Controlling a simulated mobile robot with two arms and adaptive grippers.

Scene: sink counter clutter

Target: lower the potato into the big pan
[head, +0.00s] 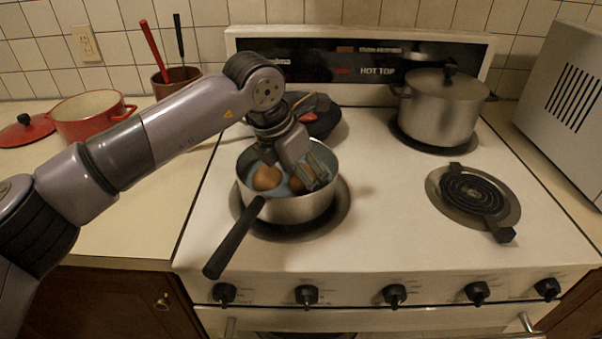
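A steel pan (290,209) with a long black handle (234,238) stands on the front left burner. A round brown potato-like item (266,178) lies inside it at the left. A second brown item (296,184) shows partly beside my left gripper (319,179), which hides the rest of it. My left gripper points down into the right side of the pan, its fingertips at or below the rim. I cannot tell whether the fingers are closed on the second item. My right gripper is out of view.
A dark skillet (325,122) with something red in it sits behind the pan, partly hidden by my arm. A lidded steel pot (440,112) stands back right. Red pot (92,121) at left.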

